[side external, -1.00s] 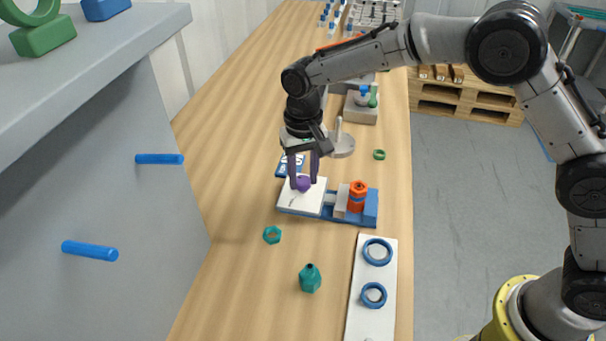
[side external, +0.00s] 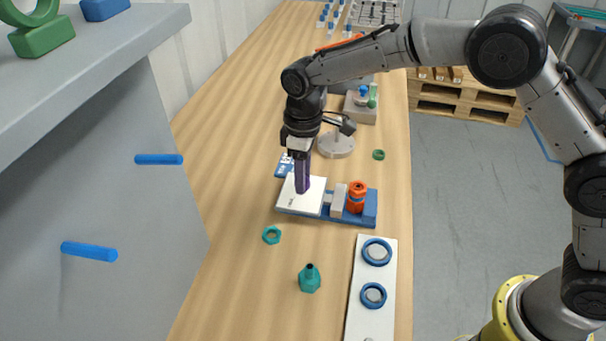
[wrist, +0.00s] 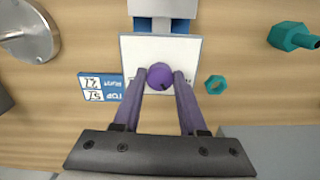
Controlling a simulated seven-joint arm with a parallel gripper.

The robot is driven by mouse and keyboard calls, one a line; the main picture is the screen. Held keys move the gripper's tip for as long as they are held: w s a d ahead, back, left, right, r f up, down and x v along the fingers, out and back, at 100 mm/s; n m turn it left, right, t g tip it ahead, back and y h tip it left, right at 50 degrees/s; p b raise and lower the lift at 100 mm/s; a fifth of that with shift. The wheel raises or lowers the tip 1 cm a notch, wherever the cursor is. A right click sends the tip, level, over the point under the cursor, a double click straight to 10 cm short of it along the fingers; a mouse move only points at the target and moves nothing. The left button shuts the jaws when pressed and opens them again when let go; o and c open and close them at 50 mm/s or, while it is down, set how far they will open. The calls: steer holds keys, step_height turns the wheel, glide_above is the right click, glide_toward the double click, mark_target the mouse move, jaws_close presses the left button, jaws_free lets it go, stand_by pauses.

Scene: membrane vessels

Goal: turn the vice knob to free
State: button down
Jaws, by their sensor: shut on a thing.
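The vice knob (wrist: 160,76) is purple and round, with a dark mark near its lower edge. It sits on a white plate (wrist: 133,48) at the left end of the blue vice (side external: 340,219). My gripper (wrist: 160,82) points down over the plate, its two purple fingers shut on the knob from both sides. In the side view my gripper (side external: 302,188) hides the knob. A grey vice jaw (side external: 339,200) stands next to an orange and blue piece (side external: 357,197) at the vice's right end.
A blue and white card (wrist: 103,88) lies beside the plate. A grey round stand (side external: 336,146) is close behind my gripper. A green nut (side external: 272,235), a teal bottle-like piece (side external: 310,279) and a white board with blue rings (side external: 362,321) lie in front.

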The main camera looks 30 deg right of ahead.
steer(key=n, duration=0.5)
steer(key=shift+w+r+n, duration=0.1)
steer(key=shift+n, duration=0.2)
stand_by(0.4)
steer(key=shift+c, duration=2.2)
jaws_free()
step_height(320, 180, up, 14)
